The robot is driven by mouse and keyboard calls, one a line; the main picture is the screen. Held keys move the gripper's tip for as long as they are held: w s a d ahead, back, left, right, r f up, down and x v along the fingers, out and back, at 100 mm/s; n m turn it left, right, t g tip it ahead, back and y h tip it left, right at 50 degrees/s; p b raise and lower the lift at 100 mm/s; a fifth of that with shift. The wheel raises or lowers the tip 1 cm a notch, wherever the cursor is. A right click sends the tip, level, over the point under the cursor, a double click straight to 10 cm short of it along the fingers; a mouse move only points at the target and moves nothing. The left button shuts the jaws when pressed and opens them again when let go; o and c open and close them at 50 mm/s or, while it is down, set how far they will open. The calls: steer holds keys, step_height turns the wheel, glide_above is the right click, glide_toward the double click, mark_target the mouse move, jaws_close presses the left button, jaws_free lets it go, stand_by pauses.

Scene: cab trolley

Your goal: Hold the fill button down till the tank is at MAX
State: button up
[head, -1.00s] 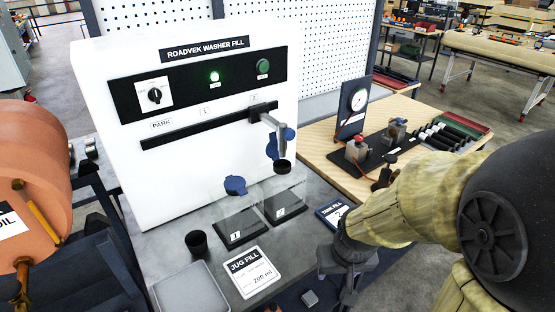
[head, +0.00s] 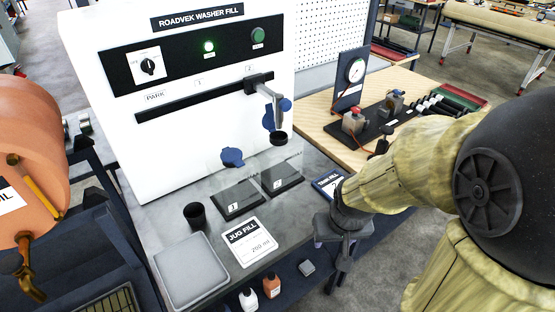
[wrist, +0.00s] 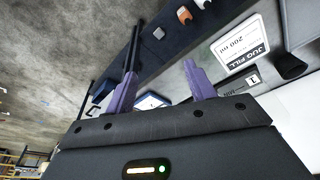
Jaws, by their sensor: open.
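The white washer fill machine (head: 90,60) stands at the back of the bench. Its black panel carries a dial (head: 148,65), a brightly lit green light (head: 209,46) and a darker green round button (head: 258,36); their small labels are unreadable. The swing spout (head: 276,105) is on the rail near mark 2, above a clear vessel on black base 2 (head: 283,176). Base 1 (head: 238,199) stands left of it. The vessels' level and any MAX mark cannot be made out. My gripper (head: 335,245) is open and empty near the bench's right front edge, apart from the panel; its purple fingers (wrist: 160,72) show in the wrist view.
A tank fill card (head: 328,182) is beside my gripper. An orange drum (head: 35,150) stands left; a gauge board (head: 352,75) stands right.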

jaws_close()
stand_by(1.8)
